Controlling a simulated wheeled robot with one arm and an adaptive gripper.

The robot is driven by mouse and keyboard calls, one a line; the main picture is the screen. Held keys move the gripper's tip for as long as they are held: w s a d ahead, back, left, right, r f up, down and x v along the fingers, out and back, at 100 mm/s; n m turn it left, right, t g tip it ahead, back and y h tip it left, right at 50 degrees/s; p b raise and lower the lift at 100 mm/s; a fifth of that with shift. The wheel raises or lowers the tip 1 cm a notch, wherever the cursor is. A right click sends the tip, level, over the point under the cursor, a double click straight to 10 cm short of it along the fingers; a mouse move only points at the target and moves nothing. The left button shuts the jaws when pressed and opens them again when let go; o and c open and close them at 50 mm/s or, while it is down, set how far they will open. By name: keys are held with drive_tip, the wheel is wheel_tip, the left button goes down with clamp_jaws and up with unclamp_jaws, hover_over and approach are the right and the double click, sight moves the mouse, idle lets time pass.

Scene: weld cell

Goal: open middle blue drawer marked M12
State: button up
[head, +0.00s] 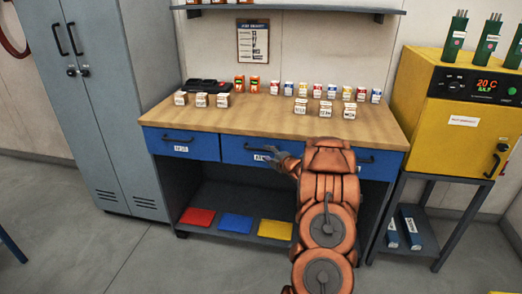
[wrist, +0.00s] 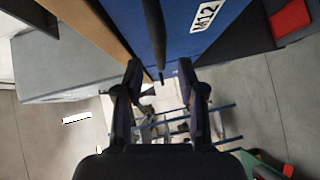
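The middle blue drawer (head: 234,151) is under the wooden worktop, flush with the bench front and shut. Its dark bar handle shows in the wrist view (wrist: 155,35), beside a white label reading M12 (wrist: 207,15). In the head view my gripper (head: 279,160) is at the drawer's front and partly covers its label. In the wrist view my gripper (wrist: 160,72) is open, with one finger on each side of the handle's near end. I cannot tell whether either finger touches it. My arm hides part of the bench's right side.
Another blue drawer (head: 181,143) is at the left, and a right one (head: 377,164) is partly hidden by my arm. Small boxes stand on the worktop (head: 250,119). Red, blue and yellow mats (head: 197,217) lie on the lower shelf. A yellow oven (head: 440,110) stands at the right.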

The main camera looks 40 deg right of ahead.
sight(262, 150)
drive_tip(key=shift+p+x, duration=0.55)
drive_tip(key=shift+x, duration=2.15)
clamp_jaws()
